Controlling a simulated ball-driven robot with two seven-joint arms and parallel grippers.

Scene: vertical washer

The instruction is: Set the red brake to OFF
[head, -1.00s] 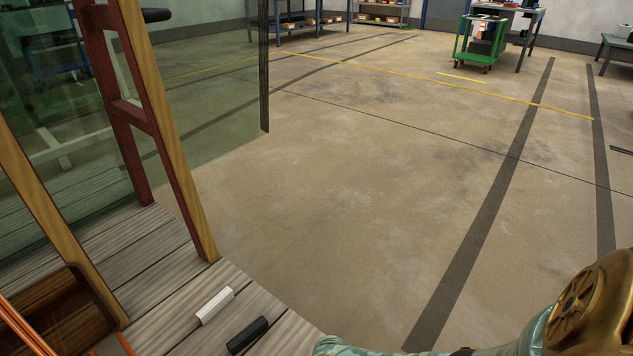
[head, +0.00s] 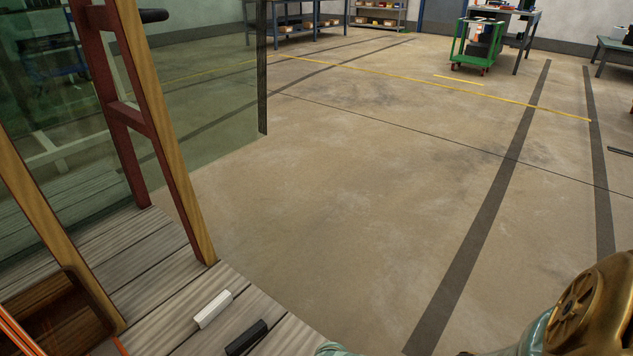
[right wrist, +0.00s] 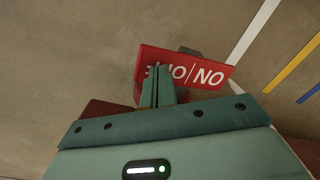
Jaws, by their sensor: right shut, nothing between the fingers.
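In the right wrist view, a red plate (right wrist: 205,72) with white lettering is just beyond my right gripper. I take this plate to be part of the red brake. My right gripper (right wrist: 160,70) is shut and empty, its fingertips in front of the plate's left half. I cannot tell whether they touch it. The brake's setting is not clear. In the head view neither gripper shows, and I cannot identify the brake there.
In the head view, a white block (head: 213,309) and a black block (head: 246,337) lie on a plank platform (head: 155,285). Wooden posts and a glass panel (head: 215,100) stand at the left. The floor (head: 330,200) is open, with a green cart (head: 478,45) far back.

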